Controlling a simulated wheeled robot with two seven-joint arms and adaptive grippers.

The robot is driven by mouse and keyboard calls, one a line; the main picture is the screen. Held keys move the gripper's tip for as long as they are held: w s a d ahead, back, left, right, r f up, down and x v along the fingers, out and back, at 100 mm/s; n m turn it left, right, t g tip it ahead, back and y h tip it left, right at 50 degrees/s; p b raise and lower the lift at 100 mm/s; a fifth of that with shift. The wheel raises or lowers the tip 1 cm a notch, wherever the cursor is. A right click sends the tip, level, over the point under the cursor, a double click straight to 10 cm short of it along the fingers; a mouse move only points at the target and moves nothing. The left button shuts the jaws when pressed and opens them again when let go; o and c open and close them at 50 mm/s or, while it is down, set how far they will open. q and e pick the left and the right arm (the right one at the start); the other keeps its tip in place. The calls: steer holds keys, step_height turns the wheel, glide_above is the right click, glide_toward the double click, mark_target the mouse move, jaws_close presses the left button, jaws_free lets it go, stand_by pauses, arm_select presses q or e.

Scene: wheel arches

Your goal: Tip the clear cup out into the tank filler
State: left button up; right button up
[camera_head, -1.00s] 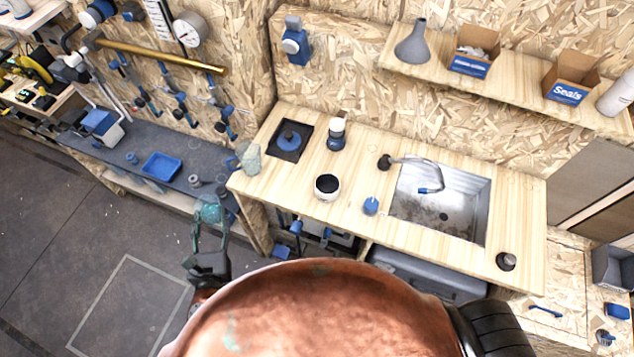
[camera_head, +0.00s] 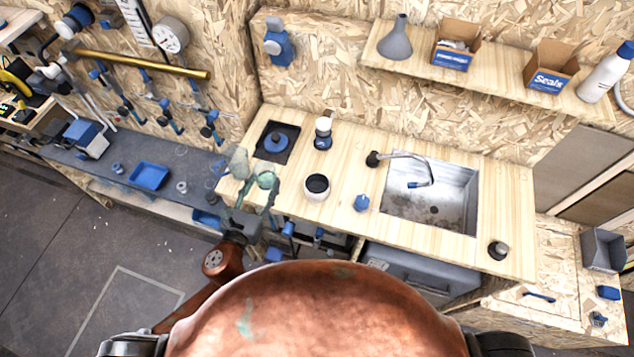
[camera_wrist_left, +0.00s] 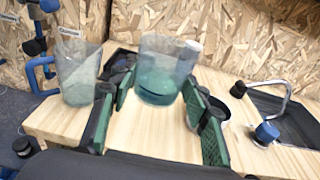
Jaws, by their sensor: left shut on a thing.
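My left gripper (camera_head: 258,192) is shut on a clear cup (camera_head: 266,180) at the left front edge of the wooden counter. In the left wrist view the held cup (camera_wrist_left: 163,72) is near upright between the green-padded fingers, with darker teal in its lower part, apparently liquid. A second clear cup (camera_head: 238,162) stands on the counter's left end, and left of the held cup in the wrist view (camera_wrist_left: 78,75). A white round vessel with a dark opening (camera_head: 317,187) and a black square plate with a blue cap (camera_head: 277,142) are nearby; which is the tank filler is unclear. My right gripper is out of view.
A workbench with a blue tray (camera_head: 149,176) lies left. Counter space between vessel and sink is mostly clear.

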arm_select(q)
steer(key=w+d+m+g+h, duration=0.2)
steer(key=w+m+g+h, duration=0.2)
steer(key=w, duration=0.3)
steer(key=w+d+m+g+h, duration=0.3)
steer(key=w+m+g+h, duration=0.1)
steer(key=w+m+h, duration=0.1)
steer(key=shift+w+d+f+h+b, duration=0.2)
steer(key=shift+w+d+h+b, duration=0.15)
steer(key=shift+w+h, duration=0.45)
steer(key=shift+f+m+y, duration=0.15)
steer(key=shift+m+y, duration=0.15)
steer(key=shift+m, duration=0.1)
